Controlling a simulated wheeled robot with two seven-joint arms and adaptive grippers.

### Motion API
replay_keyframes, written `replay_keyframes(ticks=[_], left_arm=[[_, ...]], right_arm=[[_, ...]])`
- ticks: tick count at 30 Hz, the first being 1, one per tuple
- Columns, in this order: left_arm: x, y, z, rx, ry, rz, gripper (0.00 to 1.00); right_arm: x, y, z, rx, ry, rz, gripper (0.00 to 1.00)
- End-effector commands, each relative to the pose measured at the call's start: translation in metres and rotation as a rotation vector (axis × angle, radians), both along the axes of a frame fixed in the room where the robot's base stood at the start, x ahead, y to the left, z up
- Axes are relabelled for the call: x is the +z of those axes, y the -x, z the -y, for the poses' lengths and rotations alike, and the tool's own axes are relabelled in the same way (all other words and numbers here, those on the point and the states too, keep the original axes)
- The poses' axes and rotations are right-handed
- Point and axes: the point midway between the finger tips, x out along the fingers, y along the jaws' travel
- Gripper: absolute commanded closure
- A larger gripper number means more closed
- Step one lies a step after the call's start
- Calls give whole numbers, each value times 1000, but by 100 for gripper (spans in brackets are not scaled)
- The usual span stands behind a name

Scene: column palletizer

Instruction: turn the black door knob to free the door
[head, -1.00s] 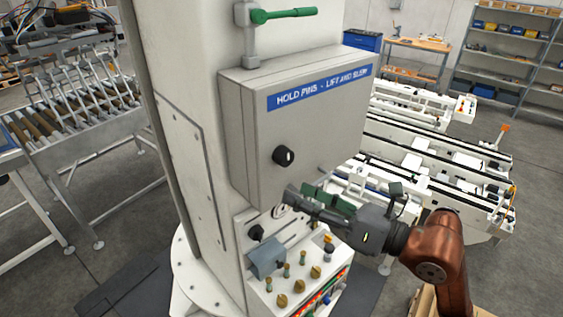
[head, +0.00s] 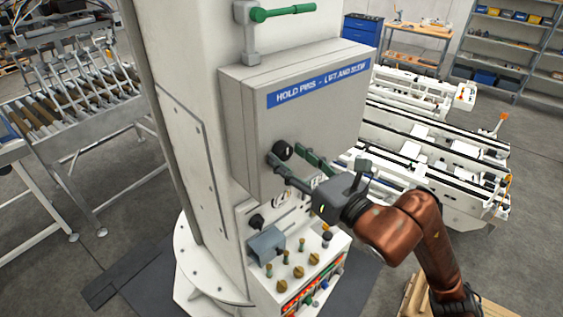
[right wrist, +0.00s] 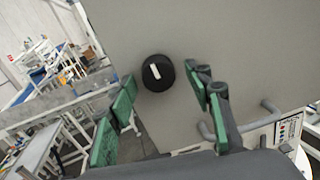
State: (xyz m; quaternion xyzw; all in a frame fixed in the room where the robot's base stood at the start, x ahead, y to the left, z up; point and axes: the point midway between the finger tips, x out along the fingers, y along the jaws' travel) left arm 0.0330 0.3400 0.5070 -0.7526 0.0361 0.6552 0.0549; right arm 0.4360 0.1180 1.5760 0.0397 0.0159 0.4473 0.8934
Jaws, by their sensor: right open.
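The black door knob (head: 283,150) is on the front of the grey box door (head: 325,120), low and to the left, under a blue label. In the right wrist view the knob (right wrist: 158,72) shows a white mark, tilted slightly from upright. My right gripper (head: 285,165) is open, its green-padded fingers pointing at the door. In the wrist view the gripper's fingers (right wrist: 165,90) stand to either side of the knob, with space between. I cannot tell whether a finger touches the knob. The door is closed. My left gripper is not in view.
A green-handled lever (head: 285,12) sits above the box on the column. Below is a panel with brass knobs (head: 284,286) and a grey-blue block (head: 266,246).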

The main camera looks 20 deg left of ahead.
Motion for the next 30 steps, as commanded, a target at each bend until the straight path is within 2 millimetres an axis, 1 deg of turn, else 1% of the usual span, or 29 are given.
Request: replay_keyframes(ticks=[7, 25, 26, 30], left_arm=[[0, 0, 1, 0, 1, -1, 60], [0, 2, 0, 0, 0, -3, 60], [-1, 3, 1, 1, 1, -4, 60], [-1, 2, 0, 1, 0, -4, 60]], right_arm=[[-1, 0, -1, 1, 1, -1, 54], [-1, -1, 0, -1, 1, -1, 95], [-1, -1, -4, 0, 1, -1, 95], [-1, -1, -1, 0, 1, 0, 95]])
